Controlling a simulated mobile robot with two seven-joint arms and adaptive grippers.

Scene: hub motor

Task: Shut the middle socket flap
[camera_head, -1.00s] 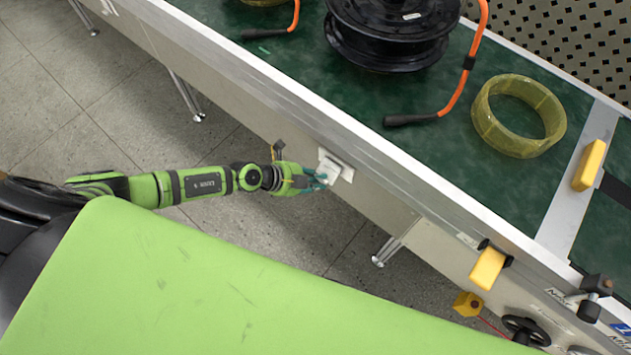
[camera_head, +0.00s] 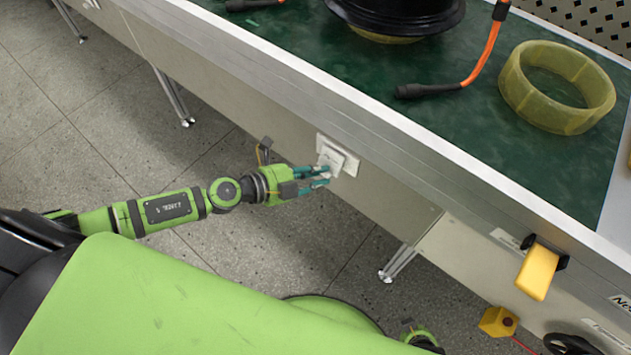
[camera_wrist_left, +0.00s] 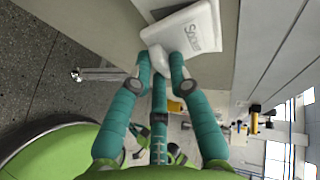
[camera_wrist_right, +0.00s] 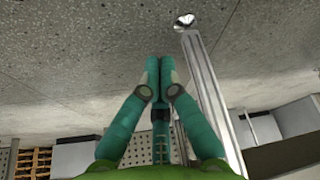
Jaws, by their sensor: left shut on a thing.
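A white socket (camera_head: 350,161) sits on the side panel of the long bench. Its white flap (camera_wrist_left: 195,32), with grey lettering, stands out from the plate in the left wrist view. My left gripper (camera_head: 328,176) is at the socket, with its teal fingers shut on the flap's lower edge; the fingertips show in the left wrist view (camera_wrist_left: 160,60). The exact angle of the flap is hard to tell. My right gripper (camera_wrist_right: 158,64) has its fingertips together, over the floor, with nothing between them. No other socket is clear in the head view.
The bench's green top (camera_head: 440,150) carries a black spool (camera_head: 395,18), a yellow ring (camera_head: 556,88) and an orange cable (camera_head: 487,50). A yellow handle (camera_head: 538,272) and yellow box (camera_head: 498,322) are on the bench side at right. A bench leg (camera_head: 397,262) stands below.

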